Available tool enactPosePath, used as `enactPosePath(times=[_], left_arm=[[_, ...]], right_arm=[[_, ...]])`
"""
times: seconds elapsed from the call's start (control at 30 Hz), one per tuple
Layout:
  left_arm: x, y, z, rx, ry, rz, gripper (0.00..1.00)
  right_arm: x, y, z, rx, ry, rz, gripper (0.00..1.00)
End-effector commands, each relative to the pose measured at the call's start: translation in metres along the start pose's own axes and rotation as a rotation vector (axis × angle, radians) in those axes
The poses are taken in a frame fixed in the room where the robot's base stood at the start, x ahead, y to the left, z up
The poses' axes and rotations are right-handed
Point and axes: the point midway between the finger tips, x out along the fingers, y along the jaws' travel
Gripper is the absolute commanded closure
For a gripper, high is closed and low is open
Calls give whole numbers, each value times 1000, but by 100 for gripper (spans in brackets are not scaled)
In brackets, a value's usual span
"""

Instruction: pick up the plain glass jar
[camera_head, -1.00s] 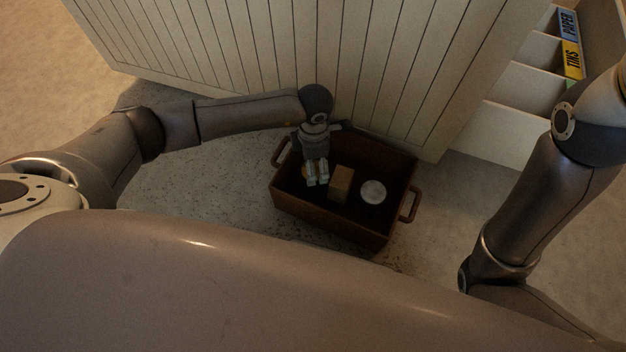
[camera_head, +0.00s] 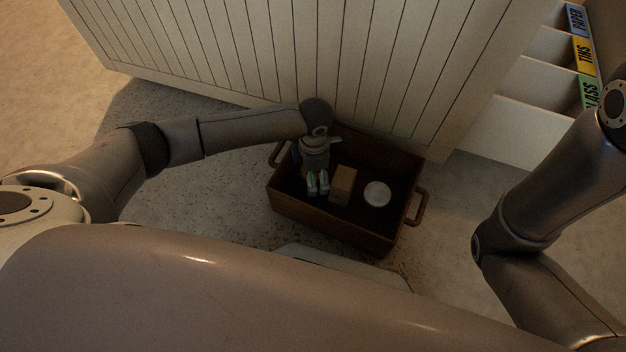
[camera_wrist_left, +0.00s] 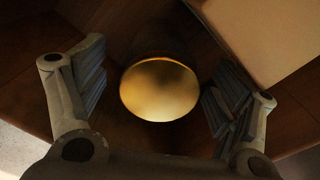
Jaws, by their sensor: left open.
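My left gripper (camera_head: 318,187) points down into the brown crate (camera_head: 330,222). It is open. In the left wrist view a round, gold-coloured top (camera_wrist_left: 159,89) lies between its two fingers, with gaps on both sides. The body below it is dark, so I cannot tell whether it is the plain glass jar. In the head view the gripper hides this thing. A pale round-topped thing (camera_head: 377,194) stands further right in the crate; its material is unclear. My right gripper is out of view.
A tan box (camera_head: 342,184) stands between the gripper and the pale round thing, and also shows in the wrist view (camera_wrist_left: 265,35). A slatted panel (camera_head: 300,60) rises behind the crate. Labelled bins (camera_head: 530,85) are at upper right.

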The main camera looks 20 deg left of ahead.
Motion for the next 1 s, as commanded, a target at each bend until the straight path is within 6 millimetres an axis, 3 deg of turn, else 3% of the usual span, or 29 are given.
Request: enactPosePath(times=[0.1,0.5,0.77,1.0], left_arm=[[0,0,0,0,0,0,16],[0,0,0,0,0,0,68],[-3,0,0,0,-1,0,69],[-35,1,1,-1,-2,1,69]], right_arm=[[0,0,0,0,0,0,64],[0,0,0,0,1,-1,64],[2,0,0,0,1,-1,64],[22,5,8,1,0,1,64]])
